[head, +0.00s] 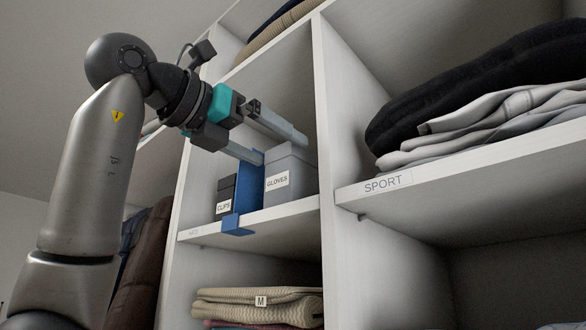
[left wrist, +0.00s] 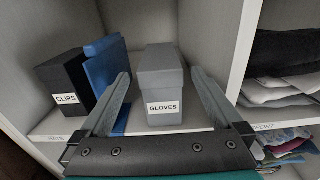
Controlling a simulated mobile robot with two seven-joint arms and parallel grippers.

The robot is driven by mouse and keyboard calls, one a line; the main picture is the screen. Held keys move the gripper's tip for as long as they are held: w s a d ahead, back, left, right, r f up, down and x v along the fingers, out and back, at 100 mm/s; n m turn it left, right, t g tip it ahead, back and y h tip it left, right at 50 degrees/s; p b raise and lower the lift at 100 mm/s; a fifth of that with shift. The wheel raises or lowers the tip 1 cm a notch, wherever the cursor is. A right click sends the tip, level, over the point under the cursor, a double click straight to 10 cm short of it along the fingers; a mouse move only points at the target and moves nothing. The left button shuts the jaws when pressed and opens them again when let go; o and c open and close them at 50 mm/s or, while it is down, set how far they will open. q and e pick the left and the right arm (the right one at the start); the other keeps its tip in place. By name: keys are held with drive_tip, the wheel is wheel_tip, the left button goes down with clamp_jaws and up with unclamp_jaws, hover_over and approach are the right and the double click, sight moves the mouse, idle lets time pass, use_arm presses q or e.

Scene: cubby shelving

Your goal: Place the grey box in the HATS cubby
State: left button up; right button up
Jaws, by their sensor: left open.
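The grey box (head: 290,172), labelled GLOVES, stands upright on the shelf board of the middle cubby (head: 270,217). It also shows in the left wrist view (left wrist: 163,83). The faint label (head: 194,233) on that cubby's front edge seems to read HATS. My left gripper (head: 284,151) reaches into this cubby from the upper left. Its jaws are open, and in the left wrist view the fingers (left wrist: 160,75) lie on either side of the grey box, with visible gaps. My right gripper is not in view.
A blue divider or bookend (head: 246,185) stands close left of the grey box, near the left finger. A black box (head: 225,195) labelled CLIPS is beyond it. A white upright panel (head: 322,120) separates the SPORT cubby with folded clothes (head: 480,110). Folded knitwear (head: 258,308) lies below.

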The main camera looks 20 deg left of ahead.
use_arm(q)
drive_tip(key=shift+v, duration=1.55)
